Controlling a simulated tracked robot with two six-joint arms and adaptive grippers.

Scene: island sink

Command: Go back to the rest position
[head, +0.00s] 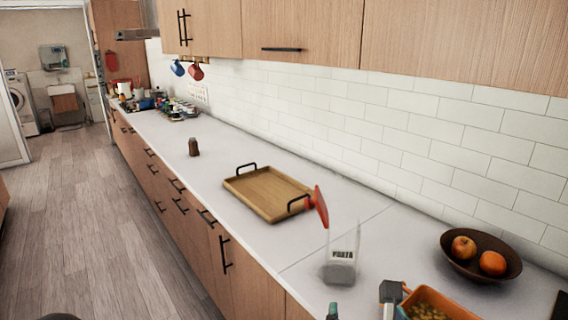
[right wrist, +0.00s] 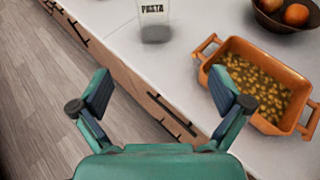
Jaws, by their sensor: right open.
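My right gripper (head: 361,302) shows at the bottom edge of the head view, its fingers spread. The right wrist view shows it open and empty (right wrist: 161,90), above the counter's front edge and the floor. An orange baking dish (right wrist: 290,122) with small yellowish pieces in it sits on the counter to its right; it also shows in the head view (head: 463,308). A clear jar marked PASTA (head: 341,266) stands upright on the counter beyond the gripper, apart from it. My left gripper is out of view.
A wooden tray (head: 262,205) with black handles lies on the counter (head: 225,150). A red object (head: 319,206) shows above the jar, by the tray. A brown bowl (head: 457,263) with fruit stands right, a small brown shaker (head: 194,147) farther back. The floor (head: 110,230) at left is clear.

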